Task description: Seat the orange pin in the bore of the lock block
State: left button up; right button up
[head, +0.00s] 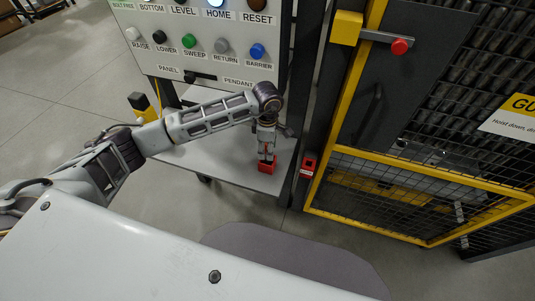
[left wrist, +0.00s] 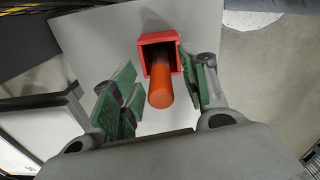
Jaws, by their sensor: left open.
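The orange pin (left wrist: 160,88) stands in a square red holder (left wrist: 146,40) in the left wrist view, its free end toward the camera. The red holder also shows in the head view (head: 267,169) on the grey shelf. My left gripper (head: 266,158) points down over the holder. In the left wrist view its green-padded fingers (left wrist: 158,96) are open, one on each side of the pin, with a gap on both sides. In the head view the fingers mostly hide the pin. A small red block (head: 308,166), seemingly the lock block, is on the post beside the gate; its bore cannot be made out.
A button panel (head: 205,38) rises behind the grey shelf (head: 222,160). A yellow-framed mesh gate (head: 420,190) with a red-knobbed latch (head: 399,46) stands at the right. Dark posts separate shelf and gate. The shelf left of the holder is clear.

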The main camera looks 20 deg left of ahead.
pick_arm(q)
jog(key=shift+f, duration=0.9)
grip_shut()
